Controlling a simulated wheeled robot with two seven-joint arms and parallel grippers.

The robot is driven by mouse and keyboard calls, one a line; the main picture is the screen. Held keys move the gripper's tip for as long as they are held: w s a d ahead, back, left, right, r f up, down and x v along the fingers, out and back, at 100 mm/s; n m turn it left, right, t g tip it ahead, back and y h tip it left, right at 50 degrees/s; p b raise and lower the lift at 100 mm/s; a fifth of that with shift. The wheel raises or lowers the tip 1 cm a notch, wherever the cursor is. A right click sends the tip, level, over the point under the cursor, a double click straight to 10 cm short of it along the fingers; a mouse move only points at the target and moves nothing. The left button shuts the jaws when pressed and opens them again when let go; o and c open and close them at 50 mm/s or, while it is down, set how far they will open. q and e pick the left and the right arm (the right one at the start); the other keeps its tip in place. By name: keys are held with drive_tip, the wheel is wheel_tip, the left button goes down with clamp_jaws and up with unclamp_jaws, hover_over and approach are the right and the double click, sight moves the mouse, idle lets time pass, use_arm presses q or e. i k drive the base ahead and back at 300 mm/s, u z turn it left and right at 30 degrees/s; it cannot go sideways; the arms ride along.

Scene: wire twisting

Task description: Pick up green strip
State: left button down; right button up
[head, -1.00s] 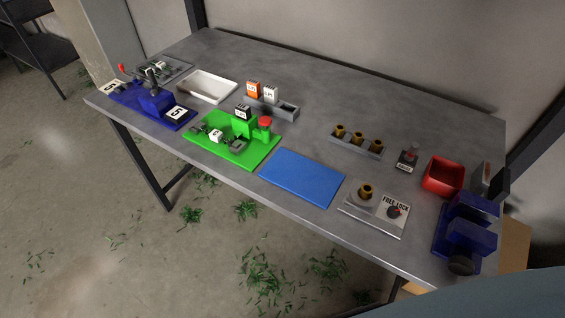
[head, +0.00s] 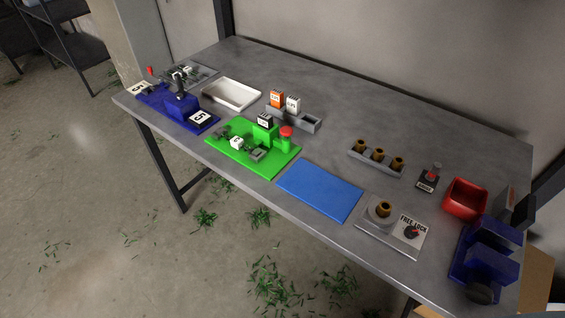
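I cannot clearly make out a separate green strip. A green board (head: 237,158) with a green block, a red-topped post and small grey and white parts lies near the table's front edge. Tiny green bits show among the parts on a grey tray (head: 207,73) at the far left corner; they are too small to tell apart. Neither of my grippers is in view.
The grey table (head: 325,106) has clear room in its middle and back. A blue mat (head: 319,189), a white tray (head: 233,93), a dark blue device (head: 180,108), a grey holder with brass pieces (head: 365,167), a Free Lock panel (head: 402,241), a red bin (head: 465,199) and a blue vise (head: 485,258) stand on it.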

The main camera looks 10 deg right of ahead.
sight(237, 142)
drive_tip(key=u, duration=1.35)
drive_tip(key=i, duration=0.6)
drive_tip(key=z, duration=2.2)
